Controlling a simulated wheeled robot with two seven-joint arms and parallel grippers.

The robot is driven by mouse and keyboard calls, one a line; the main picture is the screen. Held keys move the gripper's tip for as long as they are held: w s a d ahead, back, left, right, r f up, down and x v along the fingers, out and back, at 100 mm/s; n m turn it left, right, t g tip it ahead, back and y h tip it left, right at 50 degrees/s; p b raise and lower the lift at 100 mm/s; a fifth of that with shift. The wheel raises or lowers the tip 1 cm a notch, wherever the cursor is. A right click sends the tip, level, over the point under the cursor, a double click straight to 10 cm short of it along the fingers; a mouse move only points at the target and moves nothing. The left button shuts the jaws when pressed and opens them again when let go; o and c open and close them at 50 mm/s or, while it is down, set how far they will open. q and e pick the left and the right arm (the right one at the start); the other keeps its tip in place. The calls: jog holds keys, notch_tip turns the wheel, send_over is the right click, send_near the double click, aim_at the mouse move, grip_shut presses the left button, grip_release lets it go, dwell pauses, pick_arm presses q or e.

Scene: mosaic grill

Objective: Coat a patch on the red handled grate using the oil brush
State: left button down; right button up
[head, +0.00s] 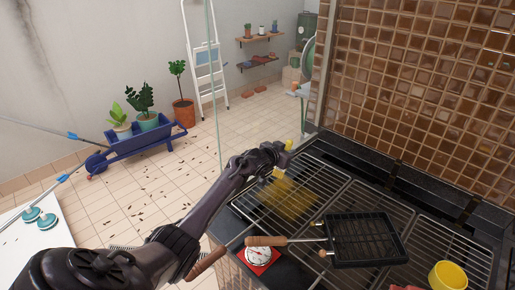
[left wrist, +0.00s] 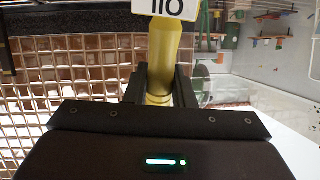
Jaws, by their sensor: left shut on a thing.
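My left gripper (head: 279,158) is over the left grate (head: 316,168) in the head view, shut on the oil brush. The brush's yellow handle (left wrist: 164,60) is between both fingers in the left wrist view, with a white tag reading 110 at its end. In the head view, a bit of the yellow handle (head: 289,145) shows above the gripper, and the pale brush head is below it. A golden oily patch (head: 287,200) covers bars of the left grate just under the brush. Whether the bristles touch the bars is unclear. No red handle shows clearly on this grate. My right gripper is not in view.
A black grill basket (head: 368,238) with a wooden handle lies right of the patch. A round dial (head: 258,254) on a red square is at the front. A yellow cup (head: 447,275) stands at right. A brown tiled wall (head: 420,85) rises behind the grill.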

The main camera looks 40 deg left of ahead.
aim_at(290, 141)
pick_arm(q)
jog(key=shift+r, duration=0.9)
jog(key=r+p, duration=0.2)
jog(key=shift+s+d+r, duration=0.15)
jog(key=shift+d+r, duration=0.25)
jog(key=shift+r, duration=0.35)
jog(key=shift+a+r+p, duration=0.25)
jog(key=shift+r+p, duration=0.35)
jog(key=shift+p, duration=0.1)
jog(key=shift+r, duration=0.2)
jog(key=shift+d+r, duration=0.1)
jog(key=shift+r, duration=0.1)
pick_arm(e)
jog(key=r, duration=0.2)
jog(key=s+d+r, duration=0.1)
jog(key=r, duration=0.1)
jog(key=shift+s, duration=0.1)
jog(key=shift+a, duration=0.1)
